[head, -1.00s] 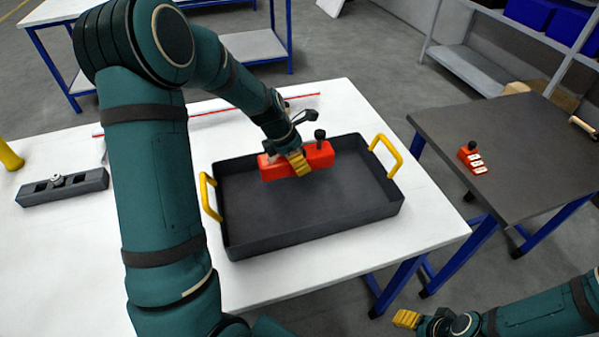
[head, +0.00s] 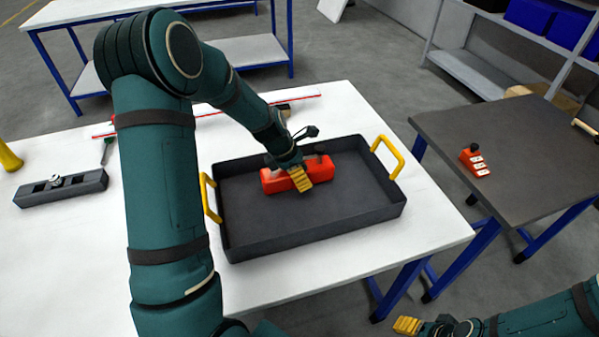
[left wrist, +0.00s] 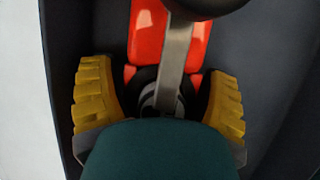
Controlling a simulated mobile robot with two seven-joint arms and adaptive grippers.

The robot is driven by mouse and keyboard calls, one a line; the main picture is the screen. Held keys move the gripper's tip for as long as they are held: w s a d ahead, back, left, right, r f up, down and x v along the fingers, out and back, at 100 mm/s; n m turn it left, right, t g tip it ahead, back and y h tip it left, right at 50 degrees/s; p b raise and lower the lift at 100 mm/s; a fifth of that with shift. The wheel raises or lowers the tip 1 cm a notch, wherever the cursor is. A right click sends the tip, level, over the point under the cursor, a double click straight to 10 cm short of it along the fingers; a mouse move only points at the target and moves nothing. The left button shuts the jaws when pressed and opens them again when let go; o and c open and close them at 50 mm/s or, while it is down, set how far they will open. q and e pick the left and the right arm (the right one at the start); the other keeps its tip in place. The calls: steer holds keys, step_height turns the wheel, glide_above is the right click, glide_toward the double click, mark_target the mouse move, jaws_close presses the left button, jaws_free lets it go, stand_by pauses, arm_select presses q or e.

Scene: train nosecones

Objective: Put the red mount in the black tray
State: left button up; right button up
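The red mount (head: 318,174), a long block with dark knobs on it, is inside the black tray (head: 300,228), toward its back wall. It looks low, on or close to the floor. My left gripper (head: 298,172) reaches down over the mount's left part, one yellow finger in front of its near side. In the left wrist view the gripper (left wrist: 160,100) has its fingers on either side of the mount (left wrist: 148,28). A dark knob and a grey post hide the middle, so contact is unclear. My right gripper (head: 408,325) is low at the right, away from the tray, only partly shown.
The tray has yellow handles (head: 393,155) and stands on a white table (head: 345,270). A grey slotted block (head: 62,188) lies at the left. A dark table (head: 520,140) at the right holds a smaller red part (head: 473,160). The tray's front half is clear.

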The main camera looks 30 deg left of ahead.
arm_select(q)
steer(key=shift+r, duration=0.2)
steer(key=p+v, duration=0.3)
steer(key=v, duration=0.9)
